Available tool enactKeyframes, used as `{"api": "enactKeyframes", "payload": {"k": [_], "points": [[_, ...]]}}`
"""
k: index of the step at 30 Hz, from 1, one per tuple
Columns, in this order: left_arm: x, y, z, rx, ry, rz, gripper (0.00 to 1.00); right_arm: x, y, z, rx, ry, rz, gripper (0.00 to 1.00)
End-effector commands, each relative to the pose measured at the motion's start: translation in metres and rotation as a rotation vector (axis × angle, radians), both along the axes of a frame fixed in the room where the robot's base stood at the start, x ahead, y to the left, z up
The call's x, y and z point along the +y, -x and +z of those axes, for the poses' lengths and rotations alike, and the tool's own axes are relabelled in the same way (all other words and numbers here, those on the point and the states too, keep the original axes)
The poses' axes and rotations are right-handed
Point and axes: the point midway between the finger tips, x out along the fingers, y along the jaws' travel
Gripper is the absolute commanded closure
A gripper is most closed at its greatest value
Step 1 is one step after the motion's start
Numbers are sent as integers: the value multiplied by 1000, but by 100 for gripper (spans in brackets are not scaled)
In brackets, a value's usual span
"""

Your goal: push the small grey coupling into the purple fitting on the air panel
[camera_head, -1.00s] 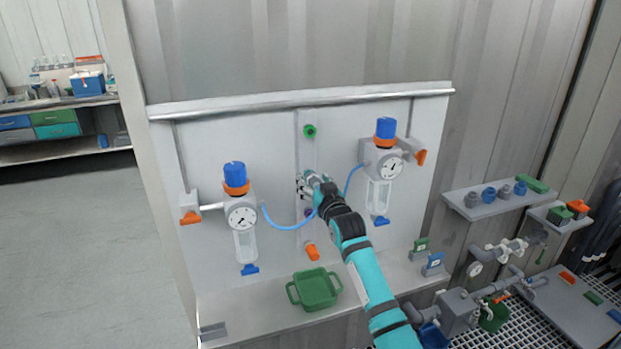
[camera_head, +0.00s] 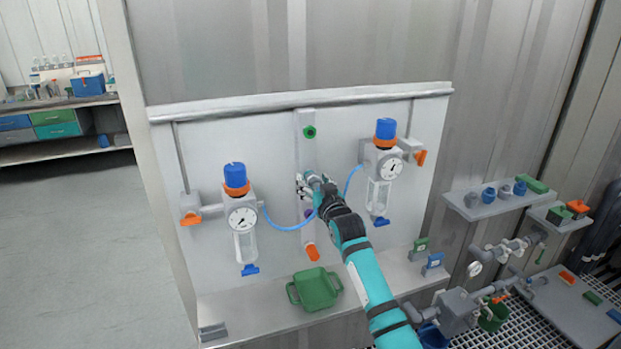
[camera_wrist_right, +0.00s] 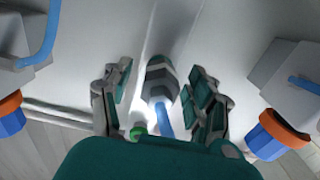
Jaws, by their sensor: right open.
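The air panel (camera_head: 275,155) is pale and upright against the wall. The purple fitting (camera_head: 308,213) shows as a small spot on the panel's middle strip, partly covered by my right arm. My right gripper (camera_head: 305,185) is at the strip above it, below the green fitting (camera_head: 310,132). In the right wrist view the small grey coupling (camera_wrist_right: 160,75) lies between the open fingers of my right gripper (camera_wrist_right: 160,98), with a visible gap on both sides. A blue piece (camera_wrist_right: 163,118) shows at its lower end. Whether the coupling touches the purple fitting is hidden. My left gripper is out of view.
Two gauge units stand left (camera_head: 241,215) and right (camera_head: 384,165) of the strip, with a blue hose (camera_head: 290,226) passing near my gripper. A green tray (camera_head: 316,289) sits on the ledge.

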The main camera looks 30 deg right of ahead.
Motion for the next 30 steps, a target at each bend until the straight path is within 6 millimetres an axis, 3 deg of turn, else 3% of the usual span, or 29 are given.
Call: {"api": "enactKeyframes", "payload": {"k": [12, 25, 30], "points": [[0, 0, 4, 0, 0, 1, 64, 0, 0, 0, 0, 0, 0, 41], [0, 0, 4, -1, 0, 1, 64, 0, 0, 0, 0, 0, 0, 98], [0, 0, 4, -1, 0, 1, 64, 0, 0, 0, 0, 0, 0, 100]]}}
